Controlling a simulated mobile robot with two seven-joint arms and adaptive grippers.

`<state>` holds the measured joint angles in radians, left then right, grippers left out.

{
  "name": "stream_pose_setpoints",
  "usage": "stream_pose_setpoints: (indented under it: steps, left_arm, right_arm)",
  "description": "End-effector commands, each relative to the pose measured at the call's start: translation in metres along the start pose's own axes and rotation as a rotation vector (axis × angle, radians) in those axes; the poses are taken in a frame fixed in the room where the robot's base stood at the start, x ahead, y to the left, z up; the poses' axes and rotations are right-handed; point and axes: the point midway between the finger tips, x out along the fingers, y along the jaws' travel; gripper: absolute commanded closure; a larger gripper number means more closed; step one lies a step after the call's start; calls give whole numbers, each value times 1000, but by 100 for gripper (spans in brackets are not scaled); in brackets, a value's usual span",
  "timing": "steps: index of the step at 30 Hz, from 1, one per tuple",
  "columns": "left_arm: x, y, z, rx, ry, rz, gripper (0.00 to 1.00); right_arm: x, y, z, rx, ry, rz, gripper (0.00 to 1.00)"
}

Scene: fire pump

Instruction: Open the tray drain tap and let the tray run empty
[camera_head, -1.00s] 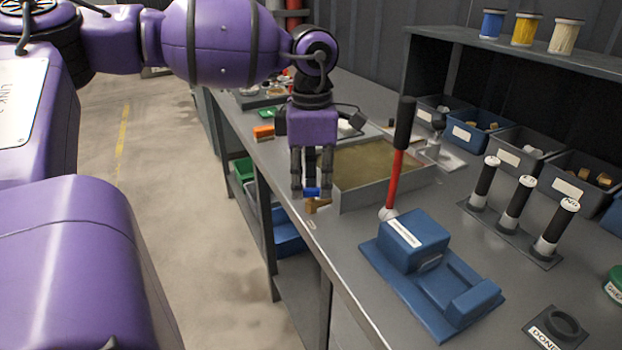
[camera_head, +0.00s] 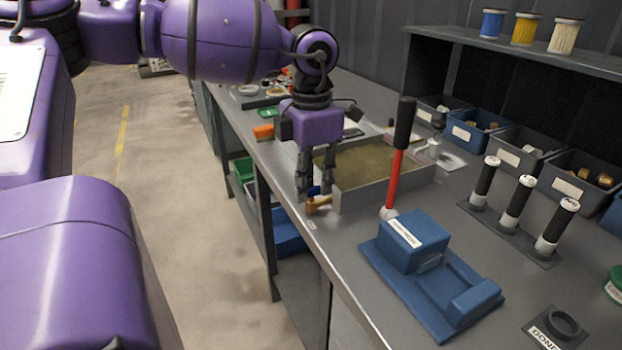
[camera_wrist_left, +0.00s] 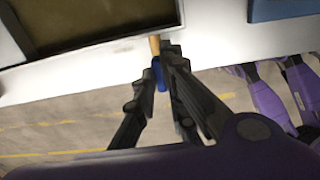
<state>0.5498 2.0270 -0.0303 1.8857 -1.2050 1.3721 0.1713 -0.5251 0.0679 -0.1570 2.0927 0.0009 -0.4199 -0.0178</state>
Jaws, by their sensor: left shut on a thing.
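The tray (camera_head: 390,190) is a grey, shallow box on the bench with murky yellow-brown liquid (camera_head: 375,160) in it. Its brass drain tap (camera_head: 318,204) sticks out at the near left corner, by the bench's front edge. My left gripper (camera_head: 314,190) points down there, shut on the tap's blue handle (camera_wrist_left: 159,74). In the left wrist view the brass body (camera_wrist_left: 155,46) shows just beyond the handle. The fingers hide most of the handle in the head view. I cannot see any stream from the spout. My right gripper is in neither view.
Black-handled tools (camera_head: 517,205) stand at the right, before grey bins (camera_head: 520,148). A blue bin (camera_head: 288,232) sits below the bench edge.

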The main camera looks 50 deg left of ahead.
Motion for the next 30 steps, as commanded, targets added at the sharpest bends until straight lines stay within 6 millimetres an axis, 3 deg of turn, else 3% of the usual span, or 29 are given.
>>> stream_pose_setpoints:
  steps: [6, 7, 11, 23, 30]
  left_arm:
    - [0, 0, 0, -2, -1, 0, 100]
    - [0, 0, 0, -2, -1, 0, 87]
    - [0, 0, 0, -1, -1, 0, 71]
    - [-7, 0, 1, 0, -3, 1, 71]
    - [-49, 1, 1, 0, -6, 4, 71]
  right_arm:
    - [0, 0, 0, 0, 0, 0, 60]
    - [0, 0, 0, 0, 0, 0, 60]
    - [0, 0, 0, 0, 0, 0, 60]
    - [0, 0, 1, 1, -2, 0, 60]
    - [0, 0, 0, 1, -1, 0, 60]
